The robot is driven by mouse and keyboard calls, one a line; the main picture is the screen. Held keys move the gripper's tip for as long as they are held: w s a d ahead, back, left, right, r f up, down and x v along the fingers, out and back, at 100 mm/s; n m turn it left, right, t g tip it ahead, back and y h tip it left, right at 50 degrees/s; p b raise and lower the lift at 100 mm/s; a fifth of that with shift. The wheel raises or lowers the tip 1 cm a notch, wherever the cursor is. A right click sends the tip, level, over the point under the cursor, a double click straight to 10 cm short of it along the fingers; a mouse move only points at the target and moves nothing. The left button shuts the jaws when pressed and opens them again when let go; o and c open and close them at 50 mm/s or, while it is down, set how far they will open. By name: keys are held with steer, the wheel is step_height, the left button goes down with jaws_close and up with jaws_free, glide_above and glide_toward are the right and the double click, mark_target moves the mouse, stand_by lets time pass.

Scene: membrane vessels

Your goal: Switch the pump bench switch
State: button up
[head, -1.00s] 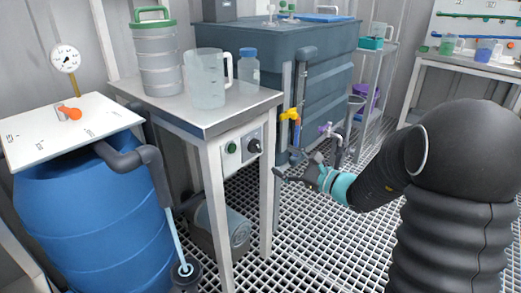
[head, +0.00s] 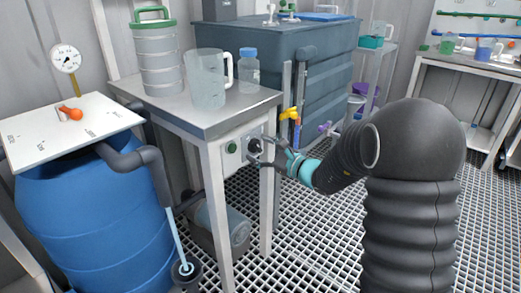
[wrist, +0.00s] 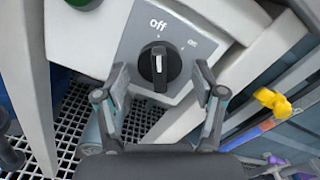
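The pump bench switch is a black rotary knob (wrist: 160,67) on a grey plate (wrist: 190,30) marked "off" and, to the right, a blurred second label that looks like "on". Its white pointer line stands upright, toward the "off" side. In the head view the knob (head: 254,146) is on the front of the bench, beside a green button (head: 231,147). My gripper (wrist: 160,85) is open, with one finger on each side of the knob. In the wrist view gaps show between the fingers and the knob. In the head view my gripper (head: 268,153) partly covers the switch plate.
The bench (head: 205,123) carries a clear jug (head: 208,85), a green-lidded container (head: 157,60) and a blue-capped bottle (head: 249,75). A yellow valve handle (wrist: 272,101) is right of my gripper. A blue barrel (head: 90,215) stands left. The floor is grating.

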steer(key=c, duration=0.9)
steer(key=shift+m, duration=0.3)
steer(key=m+p, duration=0.1)
steer(key=m, duration=0.4)
steer(key=shift+s+a+m+p, duration=0.1)
steer(key=shift+s+m+p, duration=0.05)
steer(key=shift+m+p, duration=0.2)
steer(key=m+p, duration=0.2)
steer(key=m, duration=0.3)
steer(key=shift+s+a+m+p, duration=0.1)
steer(key=shift+m+p, duration=0.15)
steer(key=shift+p, duration=0.1)
steer(key=o, duration=1.1)
